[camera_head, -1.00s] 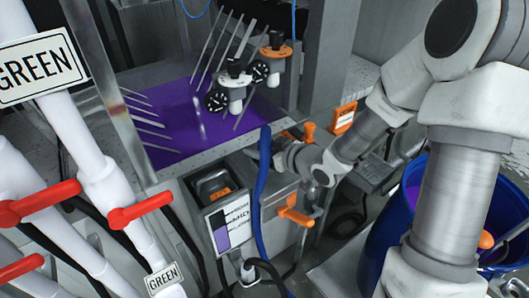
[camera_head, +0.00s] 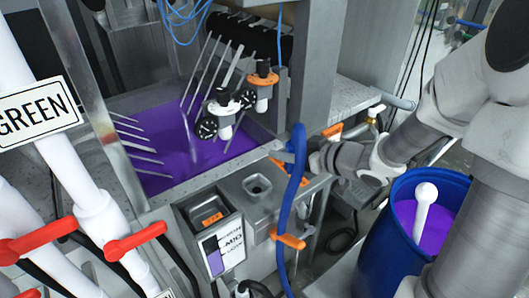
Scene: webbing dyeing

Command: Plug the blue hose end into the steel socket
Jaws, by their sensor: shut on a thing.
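The blue hose (camera_head: 287,208) hangs nearly upright in front of the steel unit. Its upper end is a little above my gripper (camera_head: 287,158), and its lower part runs down past the bottom edge of the view. My gripper is shut on the hose near that upper end. The fingers are partly hidden behind the hose. The steel socket (camera_head: 257,186), a square steel block with a dark round opening on top, sits to the left of the hose and appears apart from it.
An orange handle (camera_head: 288,239) sticks out below the socket. A recessed steel tray (camera_head: 206,213) is to its left. A purple dye bath (camera_head: 190,152) lies behind. A blue barrel (camera_head: 380,237) of purple liquid stands at right. Red-handled white pipes (camera_head: 92,203) fill the left.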

